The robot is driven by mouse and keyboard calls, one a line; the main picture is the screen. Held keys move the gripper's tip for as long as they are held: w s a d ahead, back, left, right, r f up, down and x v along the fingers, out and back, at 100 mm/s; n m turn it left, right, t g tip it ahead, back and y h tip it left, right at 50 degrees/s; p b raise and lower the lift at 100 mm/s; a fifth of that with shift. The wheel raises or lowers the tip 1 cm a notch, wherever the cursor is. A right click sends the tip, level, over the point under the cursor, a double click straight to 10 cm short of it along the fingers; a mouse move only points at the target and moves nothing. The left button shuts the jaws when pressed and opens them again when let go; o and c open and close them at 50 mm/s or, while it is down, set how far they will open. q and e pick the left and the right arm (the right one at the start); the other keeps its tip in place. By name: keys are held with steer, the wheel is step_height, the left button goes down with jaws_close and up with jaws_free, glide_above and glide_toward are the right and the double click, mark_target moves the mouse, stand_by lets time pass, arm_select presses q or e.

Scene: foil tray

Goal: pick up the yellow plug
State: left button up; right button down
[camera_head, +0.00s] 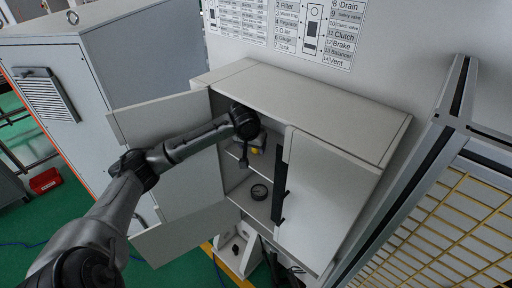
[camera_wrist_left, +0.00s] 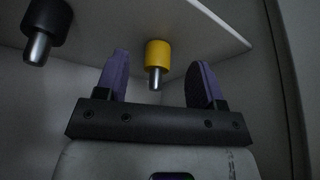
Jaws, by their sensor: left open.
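The yellow plug (camera_wrist_left: 157,55) has a yellow cap and a metal pin. In the left wrist view it shows between the two purple fingers of my left gripper (camera_wrist_left: 161,68), which is open. The fingers stand either side of the plug with visible gaps, and nothing is gripped. In the head view the yellow plug (camera_head: 255,150) is a small yellow spot inside the cabinet, on the upper shelf beside my left gripper (camera_head: 244,160), partly hidden by my arm. My right gripper is not in view.
A round dark gauge (camera_head: 259,191) lies on the lower shelf.

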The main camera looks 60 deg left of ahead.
arm_select(q)
steer(key=shift+w+a, duration=1)
steer(key=shift+w, duration=0.25)
steer(key=shift+x, duration=1)
steer(key=shift+f, duration=0.45)
steer(key=shift+c, duration=0.2)
steer(key=c, duration=1)
steer(key=shift+o, duration=0.2)
steer(key=shift+r, duration=0.15)
